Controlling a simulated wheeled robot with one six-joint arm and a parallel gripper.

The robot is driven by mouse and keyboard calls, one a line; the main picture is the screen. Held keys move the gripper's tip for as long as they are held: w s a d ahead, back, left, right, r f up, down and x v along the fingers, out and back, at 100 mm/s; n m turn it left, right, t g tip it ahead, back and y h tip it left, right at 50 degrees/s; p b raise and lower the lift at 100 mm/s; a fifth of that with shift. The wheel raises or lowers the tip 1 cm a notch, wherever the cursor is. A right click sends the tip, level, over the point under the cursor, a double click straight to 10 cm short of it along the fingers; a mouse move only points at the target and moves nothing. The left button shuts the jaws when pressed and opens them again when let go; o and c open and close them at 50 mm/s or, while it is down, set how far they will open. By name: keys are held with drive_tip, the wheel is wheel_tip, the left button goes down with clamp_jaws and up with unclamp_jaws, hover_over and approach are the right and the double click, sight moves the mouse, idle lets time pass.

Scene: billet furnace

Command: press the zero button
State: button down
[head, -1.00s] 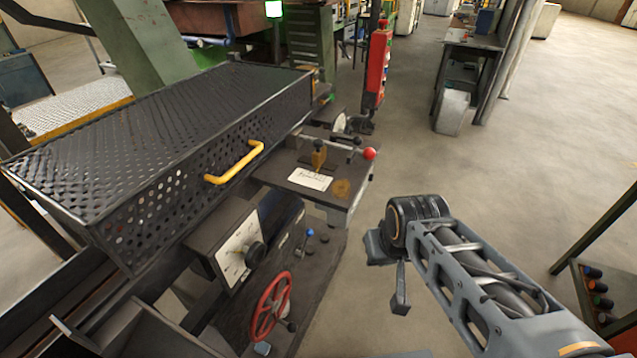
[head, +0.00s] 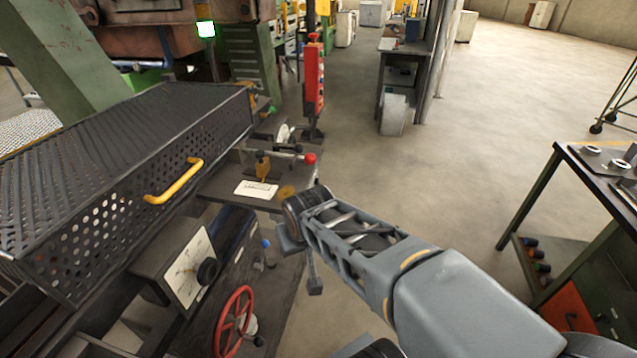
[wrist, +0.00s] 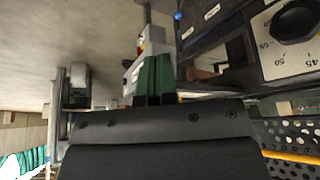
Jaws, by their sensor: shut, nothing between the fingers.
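No button with a readable zero label shows. A white dial panel (head: 186,270) with a black knob (head: 207,272) faces me at lower left. A small blue knob (head: 265,243) is to its right, on the dark machine front. In the wrist view the dial panel (wrist: 285,55) is at upper right, with numbers around its black knob (wrist: 298,22). A blue spot (wrist: 178,15) and small pale labels (wrist: 211,11) are left of it, too small to read.
A red handwheel (head: 234,318) is below the dial. A perforated guard (head: 110,190) with a yellow handle (head: 174,181) is at left. A shelf with a card (head: 256,189) and a red-ball lever (head: 310,159) is behind my gripper. A red control box (head: 314,80) stands beyond. Open floor is right.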

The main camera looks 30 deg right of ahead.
drive_tip(key=w+d+m+t+h, duration=0.2)
drive_tip(key=w+d+m+t, duration=0.15)
drive_tip(key=w+d, duration=0.85)
drive_tip(key=t+h, duration=0.1)
drive_tip(key=t, duration=0.3)
approach(316, 182)
drive_tip(key=w+d+r, duration=0.1)
drive_tip(key=d+r, duration=0.1)
drive_tip(key=d, duration=0.1)
drive_tip(key=s+d+f+m+t+y, duration=0.1)
drive_tip(key=d+f+t+y, duration=0.3)
drive_tip(key=d, duration=0.6)
wheel_tip(316, 182, down, 2)
drive_tip(key=m+t, duration=0.1)
drive_tip(key=t, duration=0.2)
drive_tip(key=shift+s+f+m, duration=0.2)
drive_tip(key=shift+f+m, duration=0.05)
drive_tip(key=shift+m, duration=0.1)
drive_tip(key=shift+a, duration=0.1)
drive_tip(key=w+a, duration=0.6)
drive_tip(key=shift+w+a, duration=0.15)
drive_tip(key=shift+a, duration=0.05)
